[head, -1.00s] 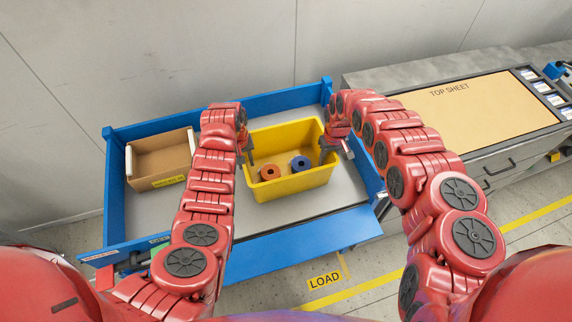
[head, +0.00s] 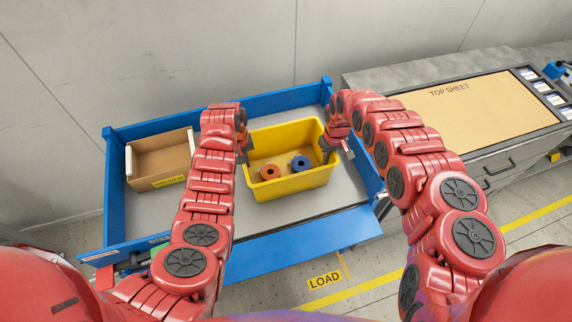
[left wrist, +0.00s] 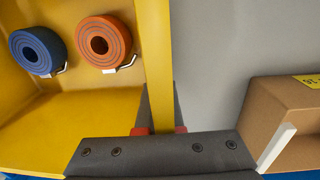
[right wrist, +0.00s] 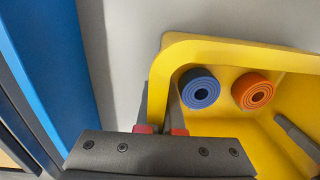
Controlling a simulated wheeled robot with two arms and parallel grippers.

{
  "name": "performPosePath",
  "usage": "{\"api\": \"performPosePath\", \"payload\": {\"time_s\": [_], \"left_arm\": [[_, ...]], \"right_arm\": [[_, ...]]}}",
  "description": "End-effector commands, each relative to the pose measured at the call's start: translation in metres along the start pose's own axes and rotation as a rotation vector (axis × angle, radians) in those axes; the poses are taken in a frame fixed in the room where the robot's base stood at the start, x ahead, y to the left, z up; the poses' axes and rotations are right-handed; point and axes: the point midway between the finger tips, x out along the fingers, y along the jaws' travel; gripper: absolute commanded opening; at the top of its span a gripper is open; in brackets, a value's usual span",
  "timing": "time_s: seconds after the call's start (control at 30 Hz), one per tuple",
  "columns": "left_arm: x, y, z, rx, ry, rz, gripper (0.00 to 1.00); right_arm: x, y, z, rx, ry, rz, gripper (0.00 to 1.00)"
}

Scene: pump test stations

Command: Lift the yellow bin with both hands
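The yellow bin (head: 293,184) stands upright on the grey bed of a blue-sided cart. It holds an orange-brown roll (head: 270,172) and a blue roll (head: 300,163). My left gripper (head: 244,153) is at the bin's left side; in the left wrist view its pads (left wrist: 160,131) are shut on the yellow wall (left wrist: 156,60). My right gripper (head: 330,150) is at the bin's right side; in the right wrist view its pads (right wrist: 161,130) lie close on both sides of the yellow rim (right wrist: 161,85). The bin shows no clear gap from the bed.
A cardboard box (head: 160,160) stands on the cart to the left of my left arm. The cart's blue rails (head: 220,110) surround the bed. A workbench with a tan top sheet (head: 480,110) stands at the right, and a wall is behind.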

Motion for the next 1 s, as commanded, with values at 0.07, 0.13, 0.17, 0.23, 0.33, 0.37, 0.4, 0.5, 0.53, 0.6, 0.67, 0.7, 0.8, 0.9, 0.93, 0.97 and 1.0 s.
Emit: {"api": "performPosePath", "payload": {"time_s": [0.07, 0.13, 0.17, 0.23, 0.33, 0.37, 0.4, 0.5, 0.53, 0.6, 0.67, 0.7, 0.8, 0.9, 0.93, 0.97, 1.0], "left_arm": [[0.0, 0.0, 0.001, 0.0, -0.001, 0.0, 0.0], [0.0, 0.0, 0.001, 0.0, -0.001, 0.0, 0.0], [0.0, 0.0, 0.001, 0.0, -0.001, 0.0, 0.0], [0.0, 0.0, 0.001, 0.0, -0.001, 0.0, 0.0], [0.0, 0.0, 0.001, 0.001, -0.001, 0.0, 0.0], [0.0, 0.0, 0.001, 0.001, -0.001, 0.0, 0.0], [0.0, 0.0, 0.001, 0.0, -0.001, 0.0, 0.0], [0.0, 0.0, 0.001, 0.0, -0.002, 0.0, 0.0], [0.0, 0.0, 0.001, 0.0, -0.002, 0.0, 0.0], [0.0, 0.0, 0.001, 0.0, -0.002, 0.0, 0.0], [0.001, 0.0, 0.001, 0.001, -0.002, 0.0, 0.0], [0.001, 0.0, 0.001, 0.001, -0.002, 0.0, 0.0], [-0.001, 0.001, 0.001, 0.001, -0.001, 0.0, 0.0], [-0.005, 0.001, 0.001, 0.001, -0.001, 0.0, 0.0], [-0.007, 0.001, 0.0, 0.001, -0.001, 0.0, 0.0], [-0.009, 0.001, 0.0, 0.001, -0.001, 0.0, 0.0], [-0.013, 0.001, 0.0, 0.001, -0.001, 0.0, 0.0]], "right_arm": [[0.0, 0.0, 0.0, 0.0, 0.001, 0.0, 0.0], [0.0, 0.0, 0.0, 0.0, 0.001, 0.0, 0.0], [0.0, 0.0, 0.0, 0.0, 0.001, 0.0, 0.0], [0.0, 0.0, 0.0, 0.0, 0.001, 0.0, 0.0], [0.0, 0.0, 0.0, 0.0, 0.001, 0.0, 0.0], [0.0, 0.0, 0.0, 0.0, 0.001, 0.0, 0.0], [0.0, 0.0, 0.0, 0.0, 0.001, 0.0, 0.0], [0.0, 0.0, 0.0, 0.0, 0.001, 0.0, 0.0], [0.0, 0.0, 0.0, 0.0, 0.001, 0.0, 0.0], [0.0, 0.0, 0.0, 0.0, 0.001, 0.0, 0.0], [0.0, 0.0, 0.0, 0.0, 0.001, 0.0, 0.0], [0.0, 0.0, 0.0, 0.0, 0.001, 0.0, 0.0], [-0.002, 0.0, 0.0, 0.0, 0.001, 0.0, 0.0], [-0.006, 0.0, -0.001, 0.0, 0.001, 0.0, 0.0], [-0.008, -0.001, -0.001, 0.0, 0.001, 0.0, 0.0], [-0.01, -0.001, -0.001, 0.0, 0.001, 0.0, 0.0], [-0.014, -0.001, -0.001, 0.0, 0.002, 0.0, 0.0]]}}
